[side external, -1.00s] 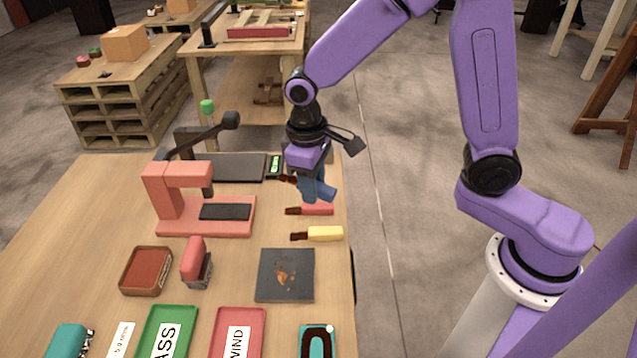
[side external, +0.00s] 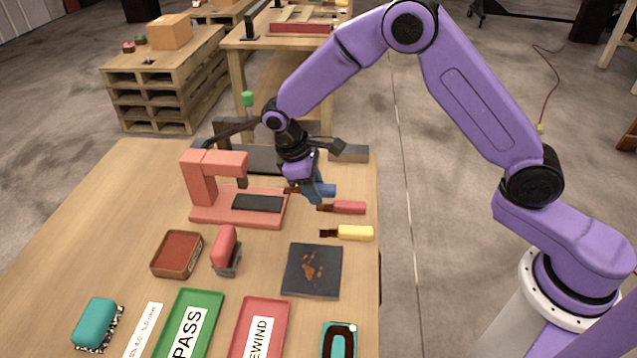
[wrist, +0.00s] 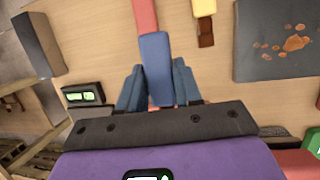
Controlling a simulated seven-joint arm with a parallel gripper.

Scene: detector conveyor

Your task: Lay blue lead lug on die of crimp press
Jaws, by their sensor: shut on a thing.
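My gripper (side external: 310,192) is shut on the blue lead (side external: 326,190), above the table at the right end of the crimp press. The lead's brown lug (side external: 291,191) points left, near the right end of the press's dark die plate (side external: 258,203); whether it touches anything is unclear. The salmon crimp press (side external: 203,182) stands at left, its arm over the base. In the wrist view the blue lead (wrist: 155,55) runs between the fingers (wrist: 157,88), and its lug is not clearly seen.
A red lead (side external: 348,208) and a yellow lead (side external: 356,233) lie on the table just in front of my gripper. A dark mat (side external: 328,283), a brown tray (side external: 177,254) and a red stapler-like tool (side external: 227,248) lie nearer. A meter with a green display (wrist: 85,95) is close by.

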